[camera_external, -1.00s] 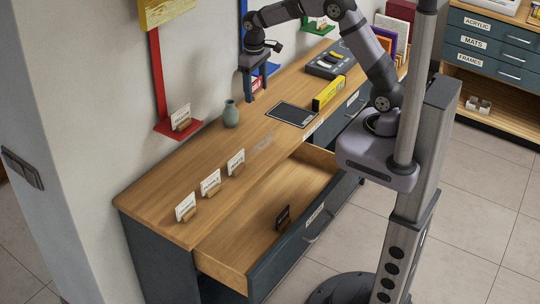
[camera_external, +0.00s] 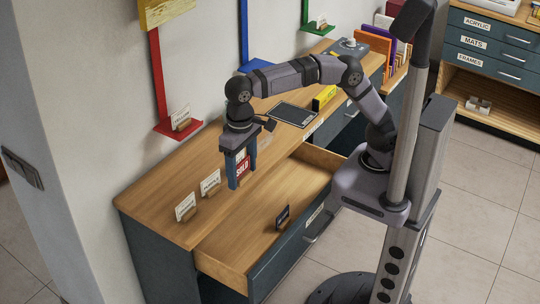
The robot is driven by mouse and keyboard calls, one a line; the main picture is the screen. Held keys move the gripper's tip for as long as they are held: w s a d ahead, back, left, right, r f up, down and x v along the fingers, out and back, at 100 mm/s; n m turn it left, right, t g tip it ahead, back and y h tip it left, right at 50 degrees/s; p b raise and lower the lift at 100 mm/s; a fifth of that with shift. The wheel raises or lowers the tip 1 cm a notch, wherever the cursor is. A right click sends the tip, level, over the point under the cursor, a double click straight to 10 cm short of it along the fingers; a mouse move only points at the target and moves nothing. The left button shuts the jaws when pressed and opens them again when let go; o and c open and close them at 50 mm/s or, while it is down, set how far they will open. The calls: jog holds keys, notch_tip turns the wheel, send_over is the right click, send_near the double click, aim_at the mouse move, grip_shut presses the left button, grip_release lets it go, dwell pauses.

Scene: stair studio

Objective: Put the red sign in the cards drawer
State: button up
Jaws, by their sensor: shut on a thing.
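My gripper (camera_external: 240,176) is shut on the red sign (camera_external: 243,166), which has white letters reading SOLD. It holds the sign above the desk top, near the back left edge of the open drawer. The open drawer (camera_external: 285,185) is pulled out of the desk front and has a wooden inside and a dark front with a white label. The label is too small to read. A small dark card in a holder (camera_external: 282,216) stands in the drawer near its front. My gripper hides part of the sign and the desk behind it.
Two white cards in wooden holders (camera_external: 186,207) (camera_external: 211,183) stand on the desk top (camera_external: 160,200). A black tablet (camera_external: 293,114) and a yellow box (camera_external: 324,97) lie farther back. A red wall shelf (camera_external: 178,128) holds another card. Most of the drawer floor is bare.

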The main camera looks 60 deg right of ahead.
jog(key=s+a, duration=0.2)
jog(key=s, duration=0.1)
send_over(251, 260)
notch_tip(251, 260, down, 20)
jog(key=shift+f, duration=0.15)
jog(key=shift+f, duration=4.9)
jog(key=shift+f, duration=0.2)
jog(key=o, duration=1)
jog(key=shift+o, duration=0.2)
